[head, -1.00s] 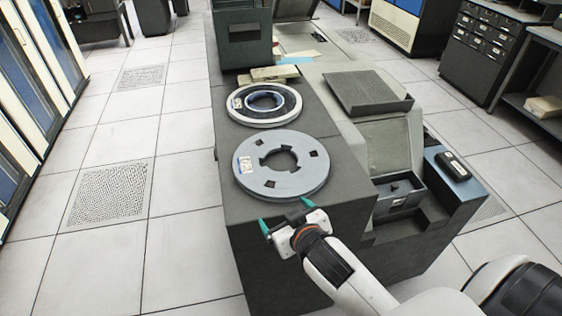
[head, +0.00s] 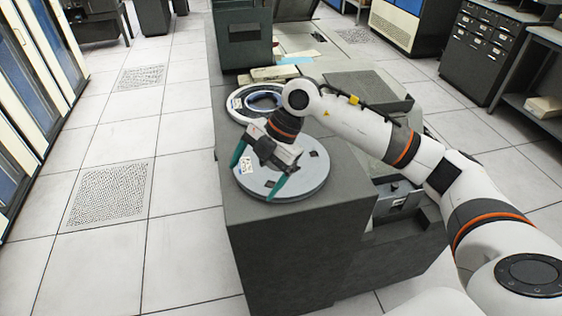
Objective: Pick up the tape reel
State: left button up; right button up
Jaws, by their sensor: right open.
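A grey tape reel (head: 312,178) with a small label lies flat on top of the dark grey cabinet (head: 290,240), near its front end. A second reel (head: 236,104), white-rimmed with a dark and blue middle, lies just behind it and is partly hidden by my arm. My right gripper (head: 256,176) is over the left part of the grey reel, its two teal fingers spread apart and pointing down. It is open, with nothing held. The reel's hub is hidden behind the gripper. I cannot tell whether the fingertips touch the reel. My left gripper is not in view.
Papers (head: 275,73) lie behind the reels, before a dark box (head: 243,40). My right arm crosses over the machine's right side and hides much of it. Tall cabinets (head: 40,80) stand at the left. The tiled floor between is clear.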

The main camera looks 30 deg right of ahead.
jog(key=d+r+m+h, duration=0.2)
jog(key=d+m+h, duration=0.3)
jog(key=d, duration=0.9)
jog(key=shift+n+g+h, duration=0.3)
jog(key=shift+h, duration=0.3)
jog(key=f, duration=0.2)
jog(key=f+p, duration=0.2)
jog(key=f, duration=0.1)
jog(key=shift+w+a+f, duration=0.15)
jog(key=shift+w+f, duration=0.15)
jog(key=shift+w, duration=0.05)
jog(key=f, duration=0.1)
jog(key=f+p, duration=0.1)
jog(key=f, duration=0.1)
jog(key=f+p, duration=0.1)
jog(key=shift+w+a+f, duration=0.35)
jog(key=shift+f, duration=0.5)
jog(key=c, duration=1.5)
jog(key=shift+w+r, duration=0.15)
jog(key=shift+r, duration=0.25)
jog(key=shift+c, duration=0.2)
notch_tip(320, 180, up, 8)
jog(key=b, duration=0.2)
notch_tip(320, 180, up, 6)
jog(key=r+p, duration=0.1)
jog(key=p, duration=0.2)
send_over(303, 180)
jog(key=shift+f, duration=0.3)
